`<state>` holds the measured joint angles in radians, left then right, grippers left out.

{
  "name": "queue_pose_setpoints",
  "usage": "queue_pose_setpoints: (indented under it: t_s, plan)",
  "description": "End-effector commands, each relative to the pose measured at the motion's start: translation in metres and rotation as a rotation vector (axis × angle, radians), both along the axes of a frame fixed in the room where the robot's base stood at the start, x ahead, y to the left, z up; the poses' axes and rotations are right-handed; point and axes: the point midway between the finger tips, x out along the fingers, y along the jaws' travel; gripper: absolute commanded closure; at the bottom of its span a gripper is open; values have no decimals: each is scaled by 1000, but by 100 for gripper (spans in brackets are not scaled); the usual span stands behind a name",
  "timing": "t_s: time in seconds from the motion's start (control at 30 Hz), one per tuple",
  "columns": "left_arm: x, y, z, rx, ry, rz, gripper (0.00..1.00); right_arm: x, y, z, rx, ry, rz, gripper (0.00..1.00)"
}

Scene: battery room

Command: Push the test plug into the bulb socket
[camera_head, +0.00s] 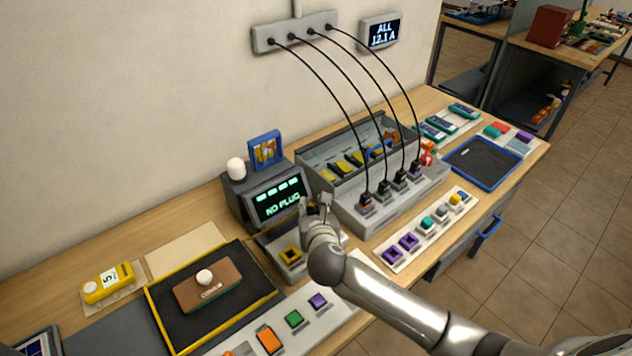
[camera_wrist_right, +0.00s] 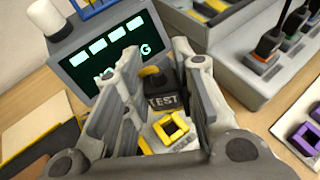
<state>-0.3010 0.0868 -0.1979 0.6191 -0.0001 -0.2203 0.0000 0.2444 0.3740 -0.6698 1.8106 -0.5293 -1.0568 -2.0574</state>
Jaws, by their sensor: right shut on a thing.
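My right gripper (camera_head: 318,207) is in front of the grey tester (camera_head: 268,203), whose screen reads "NO PLUG" and which has a white bulb (camera_head: 236,168) on top. In the right wrist view the black test plug (camera_wrist_right: 162,98), marked "TEST", sits between the fingers of my right gripper (camera_wrist_right: 152,62), which is shut on it. A yellow-framed square socket (camera_head: 290,256) is in the grey base in front of the tester; it also shows below the plug in the right wrist view (camera_wrist_right: 172,127). My left gripper is not in view.
A grey charger box (camera_head: 365,213) with several plugs on black cables stands to the right. A black mat (camera_head: 180,318) with a brown block (camera_head: 208,290) lies to the left. Strips of coloured squares line the bench front. A blue tray (camera_head: 466,174) lies farther right.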

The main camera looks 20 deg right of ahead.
Motion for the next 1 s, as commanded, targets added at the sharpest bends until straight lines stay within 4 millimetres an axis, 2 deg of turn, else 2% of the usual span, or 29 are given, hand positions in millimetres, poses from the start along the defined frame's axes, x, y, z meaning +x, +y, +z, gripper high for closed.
queue_pose_setpoints:
  t_s: [0.03,0.1,0.27,0.5,0.8,1.0]
  plan:
    - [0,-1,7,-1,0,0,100,-2,1,-2,-1,2,-1,98]
    - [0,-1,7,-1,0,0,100,-3,2,-6,1,0,2,98]
    - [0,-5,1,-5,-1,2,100,-3,3,-14,1,-2,3,98]
    - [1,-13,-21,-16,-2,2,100,-3,3,-33,0,-2,4,98]
    - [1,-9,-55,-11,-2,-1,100,-4,3,-61,1,-1,4,98]
    - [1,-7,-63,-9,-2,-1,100,-3,3,-67,1,-1,4,98]
